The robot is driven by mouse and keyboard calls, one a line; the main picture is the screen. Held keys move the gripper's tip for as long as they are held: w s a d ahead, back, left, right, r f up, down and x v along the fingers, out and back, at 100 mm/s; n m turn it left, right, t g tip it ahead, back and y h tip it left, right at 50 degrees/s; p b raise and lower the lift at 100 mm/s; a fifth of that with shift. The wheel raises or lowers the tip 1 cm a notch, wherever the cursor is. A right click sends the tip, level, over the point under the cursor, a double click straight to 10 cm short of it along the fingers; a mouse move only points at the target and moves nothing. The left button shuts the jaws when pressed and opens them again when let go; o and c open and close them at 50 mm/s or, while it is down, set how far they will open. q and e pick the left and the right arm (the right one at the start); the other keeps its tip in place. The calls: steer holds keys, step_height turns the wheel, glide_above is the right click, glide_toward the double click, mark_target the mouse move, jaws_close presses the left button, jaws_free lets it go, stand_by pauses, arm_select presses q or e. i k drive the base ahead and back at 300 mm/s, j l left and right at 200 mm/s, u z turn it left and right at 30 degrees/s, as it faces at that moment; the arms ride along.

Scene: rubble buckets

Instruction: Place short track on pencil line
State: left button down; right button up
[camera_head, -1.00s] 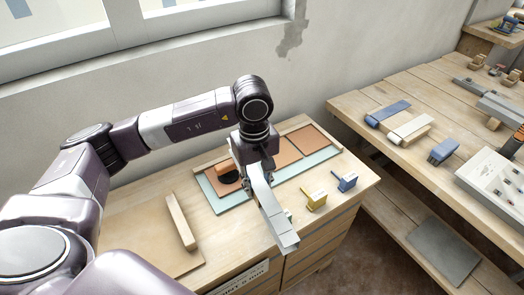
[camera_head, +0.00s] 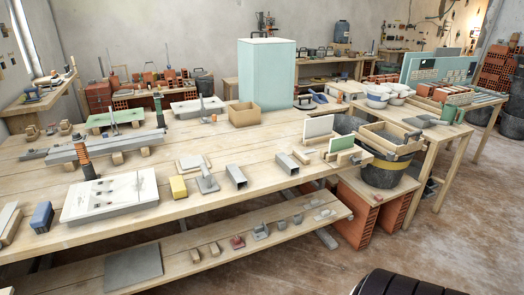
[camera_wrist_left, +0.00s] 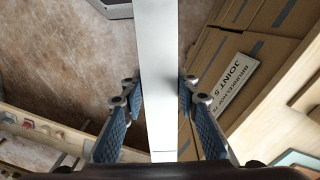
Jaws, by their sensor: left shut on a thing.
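In the left wrist view, my left gripper (camera_wrist_left: 158,95) is shut on a long, straight, light grey track (camera_wrist_left: 157,45). The track runs from the top edge down between the blue-padded fingers; both its ends are out of sight. In the head view, a whitish board (camera_head: 125,183) with small marks and fittings lies on the long wooden bench (camera_head: 190,140). I cannot make out a pencil line at this size. Neither gripper shows in the head view now.
Long grey bars (camera_head: 105,148) lie behind the board. A yellow block (camera_head: 178,187) and a grey channel piece (camera_head: 236,176) lie to its right. The wrist view shows a labelled cardboard surface (camera_wrist_left: 232,85).

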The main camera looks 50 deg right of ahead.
mark_target(246, 153)
steer(key=l+z, duration=0.15)
steer(key=l, duration=0.4)
steer(key=l+z, duration=0.15)
steer(key=l, duration=0.35)
steer(key=i+l+z, duration=0.15)
steer(key=l, duration=0.4)
steer(key=l+z, duration=0.2)
steer(key=l, duration=0.3)
steer(key=i+l+z, duration=0.15)
steer(key=l, duration=0.35)
